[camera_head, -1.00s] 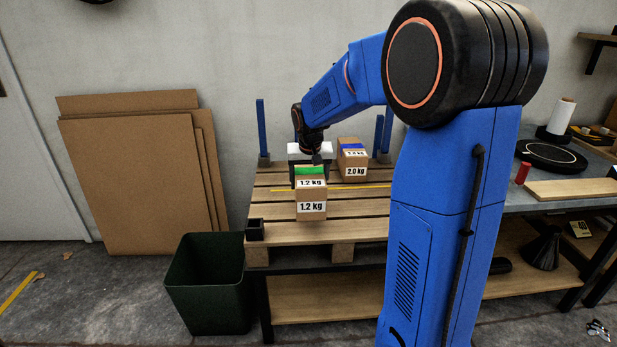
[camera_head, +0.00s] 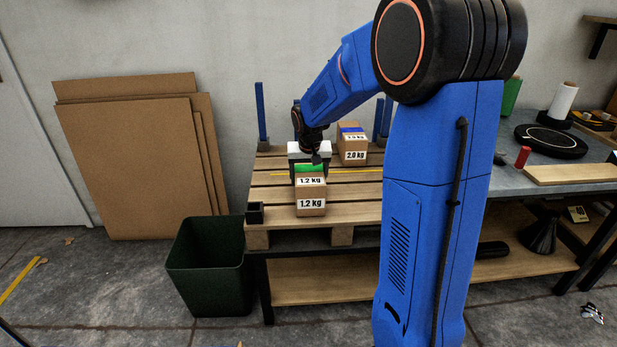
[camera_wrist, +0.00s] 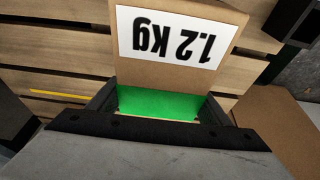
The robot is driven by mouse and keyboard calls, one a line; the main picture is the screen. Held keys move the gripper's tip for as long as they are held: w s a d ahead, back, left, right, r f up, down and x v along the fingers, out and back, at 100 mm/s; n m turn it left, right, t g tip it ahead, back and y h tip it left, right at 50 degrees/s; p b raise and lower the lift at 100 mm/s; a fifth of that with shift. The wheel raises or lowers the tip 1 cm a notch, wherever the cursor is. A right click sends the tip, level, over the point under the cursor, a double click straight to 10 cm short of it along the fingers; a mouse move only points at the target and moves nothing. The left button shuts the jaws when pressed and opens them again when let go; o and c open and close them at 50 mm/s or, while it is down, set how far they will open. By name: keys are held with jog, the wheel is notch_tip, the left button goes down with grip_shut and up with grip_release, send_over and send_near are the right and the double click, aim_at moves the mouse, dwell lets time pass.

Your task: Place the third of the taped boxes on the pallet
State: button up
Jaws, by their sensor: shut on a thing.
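My gripper (camera_head: 309,171) is shut on a brown taped box (camera_head: 311,195) with green tape and "1.2 kg" labels. The box is over the front part of the slatted wooden pallet (camera_head: 270,193); I cannot tell whether it touches the slats. In the wrist view, the green-taped box (camera_wrist: 160,70) sits between my gripper's fingers (camera_wrist: 160,108), its label upside down. Another brown box (camera_head: 353,155) with blue tape and a "2.0 kg" label stands at the back right of the pallet, apart from the held one. No third taped box is clearly visible.
Blue posts (camera_head: 262,112) stand at the pallet's back corners. A small black holder (camera_head: 255,213) sits at its front left corner. A yellow line (camera_head: 340,172) crosses the slats. A dark green bin (camera_head: 210,266) and leaning cardboard sheets (camera_head: 135,165) are at left. Left slats are clear.

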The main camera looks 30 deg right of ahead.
jog(key=o, duration=2.1)
jog(key=v, duration=1.1)
jog(key=shift+r, duration=0.3)
jog(key=shift+s+a+r, duration=0.15)
jog(key=shift+s+r, duration=0.25)
jog(key=shift+s, duration=0.05)
jog(key=shift+s+a+f+n+t+y, duration=0.25)
jog(key=shift+s+a+f+n, duration=0.85)
jog(key=shift+s, duration=4.45)
jog(key=shift+s+a+f+n+t+y, duration=0.35)
jog(key=shift+s+a, duration=1.5)
jog(key=shift+s, duration=3.75)
jog(key=shift+s+a+f+n+t+y, duration=0.3)
jog(key=shift+s+a+n, duration=0.9)
jog(key=shift+s, duration=4.35)
jog(key=shift+a+m, duration=0.3)
jog(key=shift+m, duration=0.05)
